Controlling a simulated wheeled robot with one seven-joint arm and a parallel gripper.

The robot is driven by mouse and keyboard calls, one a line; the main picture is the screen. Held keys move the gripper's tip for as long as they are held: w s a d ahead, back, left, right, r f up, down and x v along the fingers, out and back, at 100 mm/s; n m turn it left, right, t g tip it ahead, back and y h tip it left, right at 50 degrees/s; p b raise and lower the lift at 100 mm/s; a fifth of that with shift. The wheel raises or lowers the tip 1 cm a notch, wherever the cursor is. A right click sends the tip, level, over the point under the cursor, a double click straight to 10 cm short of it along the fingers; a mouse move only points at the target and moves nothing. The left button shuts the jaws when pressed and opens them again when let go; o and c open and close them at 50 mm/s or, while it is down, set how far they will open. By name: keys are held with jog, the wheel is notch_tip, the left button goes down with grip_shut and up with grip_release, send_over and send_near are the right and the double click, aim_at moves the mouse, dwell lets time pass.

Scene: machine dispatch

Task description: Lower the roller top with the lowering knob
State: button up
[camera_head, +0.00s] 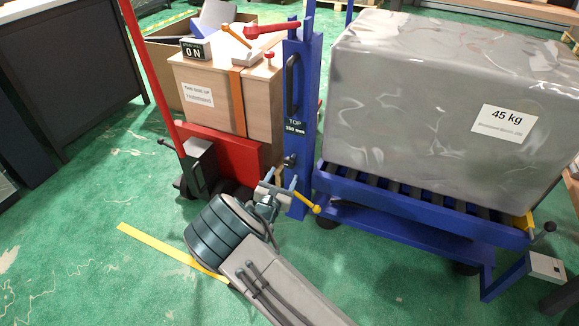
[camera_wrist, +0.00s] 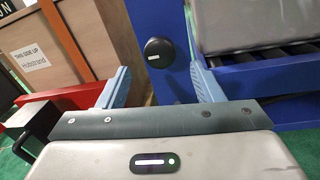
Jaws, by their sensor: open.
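A round black knob (camera_wrist: 158,52) with a small pale mark sits on the blue post (camera_wrist: 163,20) of the roller table. In the head view, a dark knob (camera_head: 289,160) shows low on that post, below a "TOP 350 mm" sign (camera_head: 295,126). My gripper (camera_wrist: 160,70) is open and empty. Its two light-blue fingers lie left and right of the knob in the wrist picture; I cannot tell how far the tips are from it. In the head view, my gripper (camera_head: 282,180) is just below the knob. The roller top (camera_head: 420,207) carries a wrapped grey load (camera_head: 430,100) marked 45 kg.
A red trolley (camera_head: 225,150) with a strapped wooden crate (camera_head: 213,98) stands left of the post. A yellow-ended lever (camera_head: 314,208) is close to my gripper's right. Green floor is free at left.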

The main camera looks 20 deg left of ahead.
aim_at(288, 165)
jog(key=w+b, duration=0.2)
jog(key=w, duration=0.5)
jog(key=shift+w+a, duration=0.1)
jog(key=shift+w, duration=0.15)
jog(key=c, duration=1)
